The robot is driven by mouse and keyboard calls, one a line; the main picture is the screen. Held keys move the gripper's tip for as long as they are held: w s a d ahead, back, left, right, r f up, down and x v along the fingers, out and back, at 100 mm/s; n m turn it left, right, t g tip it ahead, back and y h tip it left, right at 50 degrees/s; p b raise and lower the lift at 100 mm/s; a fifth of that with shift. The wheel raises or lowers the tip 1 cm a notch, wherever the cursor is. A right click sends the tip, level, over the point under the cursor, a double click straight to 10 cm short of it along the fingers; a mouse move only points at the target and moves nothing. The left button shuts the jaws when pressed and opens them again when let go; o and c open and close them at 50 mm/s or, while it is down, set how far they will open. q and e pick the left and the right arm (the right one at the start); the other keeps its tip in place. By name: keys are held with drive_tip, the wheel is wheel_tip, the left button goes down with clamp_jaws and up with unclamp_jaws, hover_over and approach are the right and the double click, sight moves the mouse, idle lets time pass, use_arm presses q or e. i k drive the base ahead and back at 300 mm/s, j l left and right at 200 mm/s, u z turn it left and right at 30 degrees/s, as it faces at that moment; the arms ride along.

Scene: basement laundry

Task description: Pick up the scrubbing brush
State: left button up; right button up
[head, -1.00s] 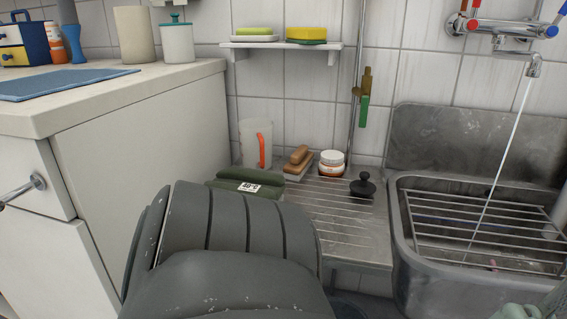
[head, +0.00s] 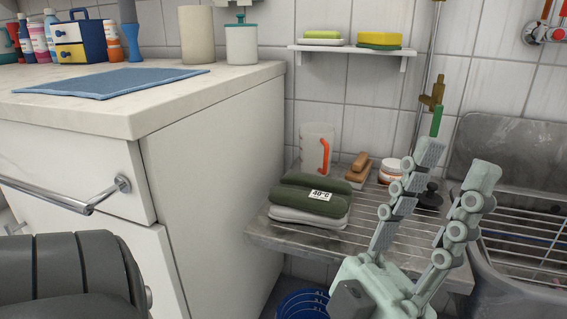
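The scrubbing brush (head: 357,169), with a brown wooden back, lies on the metal draining rack in the head view, between the white jug and the small jar. Its lower part is partly hidden by the folded green cloth in front. My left gripper (head: 456,164), pale green, is open with nothing between its fingers. It points up in front of the rack, to the right of the brush and apart from it in the picture. My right gripper is not in view.
A white jug with an orange handle (head: 316,148), folded cloths (head: 310,197), a jar (head: 391,171) and a black knobbed stopper (head: 429,197) crowd the rack (head: 350,241). A shelf (head: 352,50) hangs above. The sink (head: 510,150) is at right, the cabinet (head: 205,165) at left.

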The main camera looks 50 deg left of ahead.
sight(359, 171)
drive_tip(key=u, duration=0.5)
drive_tip(key=l+u, duration=0.15)
drive_tip(key=u, duration=0.35)
drive_tip(key=l+u, duration=0.15)
drive_tip(key=u, duration=0.35)
drive_tip(key=i, duration=0.05)
